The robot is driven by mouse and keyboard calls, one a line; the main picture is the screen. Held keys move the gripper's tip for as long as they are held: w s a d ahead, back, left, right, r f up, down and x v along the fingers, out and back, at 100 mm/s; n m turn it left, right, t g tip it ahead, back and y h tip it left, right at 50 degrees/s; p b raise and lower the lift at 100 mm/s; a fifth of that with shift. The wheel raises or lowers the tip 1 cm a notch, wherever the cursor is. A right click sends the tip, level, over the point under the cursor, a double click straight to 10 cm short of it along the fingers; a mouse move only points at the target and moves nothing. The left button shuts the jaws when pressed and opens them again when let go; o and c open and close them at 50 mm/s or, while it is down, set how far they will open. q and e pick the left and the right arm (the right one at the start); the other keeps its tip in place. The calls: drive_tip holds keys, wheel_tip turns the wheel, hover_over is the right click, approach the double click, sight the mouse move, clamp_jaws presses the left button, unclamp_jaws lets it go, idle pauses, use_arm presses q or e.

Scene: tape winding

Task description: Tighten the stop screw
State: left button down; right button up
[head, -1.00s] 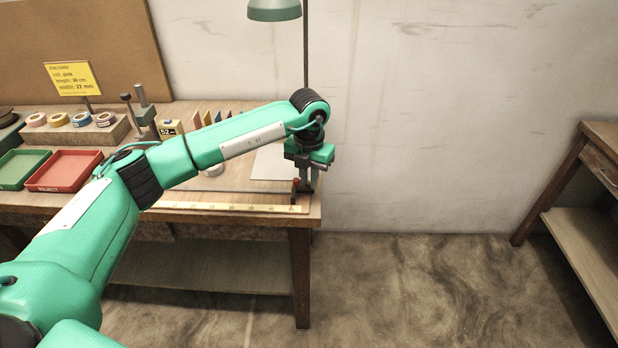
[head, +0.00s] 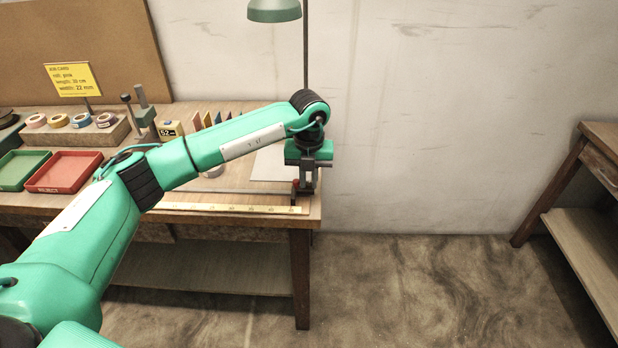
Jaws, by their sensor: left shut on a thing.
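My left gripper (head: 306,190) points down at the right end of the workbench. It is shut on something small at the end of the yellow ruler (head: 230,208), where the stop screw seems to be. The fingers hide most of what they hold. A small dark red part (head: 294,189) shows just left of the fingers, by the grey rail (head: 235,190) behind the ruler. My right gripper is not in view.
The workbench (head: 215,252) holds a green tray (head: 22,170), a red tray (head: 64,172) and several tape rolls (head: 80,120) at the left. A yellow card (head: 73,80) stands behind. A lamp (head: 274,10) hangs above.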

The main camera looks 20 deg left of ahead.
use_arm(q)
drive_tip(key=shift+w+r, duration=0.1)
drive_tip(key=c, duration=1.4)
unclamp_jaws()
